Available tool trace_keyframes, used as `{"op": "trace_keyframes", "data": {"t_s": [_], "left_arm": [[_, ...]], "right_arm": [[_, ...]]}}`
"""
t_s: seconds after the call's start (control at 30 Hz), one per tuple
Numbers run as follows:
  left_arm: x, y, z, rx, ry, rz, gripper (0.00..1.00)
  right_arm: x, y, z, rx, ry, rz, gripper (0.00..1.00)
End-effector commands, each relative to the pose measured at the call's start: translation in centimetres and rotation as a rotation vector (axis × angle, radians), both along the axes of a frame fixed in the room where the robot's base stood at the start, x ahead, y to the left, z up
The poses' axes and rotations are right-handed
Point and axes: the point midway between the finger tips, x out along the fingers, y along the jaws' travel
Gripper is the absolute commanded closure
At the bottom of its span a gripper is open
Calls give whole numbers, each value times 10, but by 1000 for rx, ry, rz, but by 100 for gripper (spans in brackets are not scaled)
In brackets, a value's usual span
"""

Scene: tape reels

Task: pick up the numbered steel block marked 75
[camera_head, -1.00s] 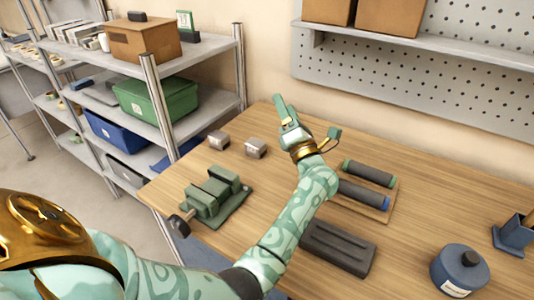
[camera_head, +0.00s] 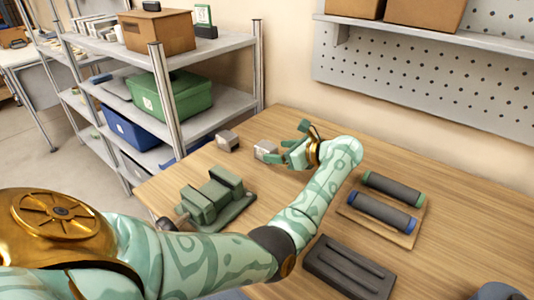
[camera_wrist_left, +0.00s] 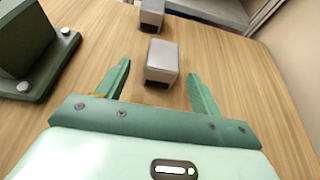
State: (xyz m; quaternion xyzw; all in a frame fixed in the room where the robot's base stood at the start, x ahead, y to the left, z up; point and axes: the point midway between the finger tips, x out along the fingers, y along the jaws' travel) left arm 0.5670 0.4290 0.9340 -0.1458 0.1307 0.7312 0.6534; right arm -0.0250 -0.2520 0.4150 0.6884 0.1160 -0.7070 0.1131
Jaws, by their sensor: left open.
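Two small grey steel blocks sit on the wooden table. The nearer block (camera_head: 265,150) is close to my left gripper (camera_head: 287,148) in the head view. In the left wrist view this nearer block (camera_wrist_left: 161,62) lies ahead, between the lines of the two open fingers (camera_wrist_left: 158,85). The farther block (camera_head: 228,140) stands to its left, and shows beyond it in the left wrist view (camera_wrist_left: 152,14). I cannot read the numbers on either block. My left gripper is open and empty. My right gripper is not in view.
A green vise (camera_head: 212,198) stands on the table to the left. A board with two dark rollers (camera_head: 382,212) and a dark grooved block (camera_head: 348,268) lie to the right. A metal shelf (camera_head: 225,105) stands beyond the table's left edge.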

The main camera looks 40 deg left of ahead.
Motion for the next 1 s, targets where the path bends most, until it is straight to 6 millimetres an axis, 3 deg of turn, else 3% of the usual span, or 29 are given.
{"op": "trace_keyframes", "data": {"t_s": [0.4,0.67,0.9,1.0], "left_arm": [[-2,51,-14,2,2,0,34],[-3,56,-15,1,1,-1,34],[-3,55,-15,1,1,-1,92],[-3,55,-14,2,0,-2,92]], "right_arm": [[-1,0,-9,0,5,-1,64],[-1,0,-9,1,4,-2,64],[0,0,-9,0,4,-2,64],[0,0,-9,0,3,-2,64]]}}
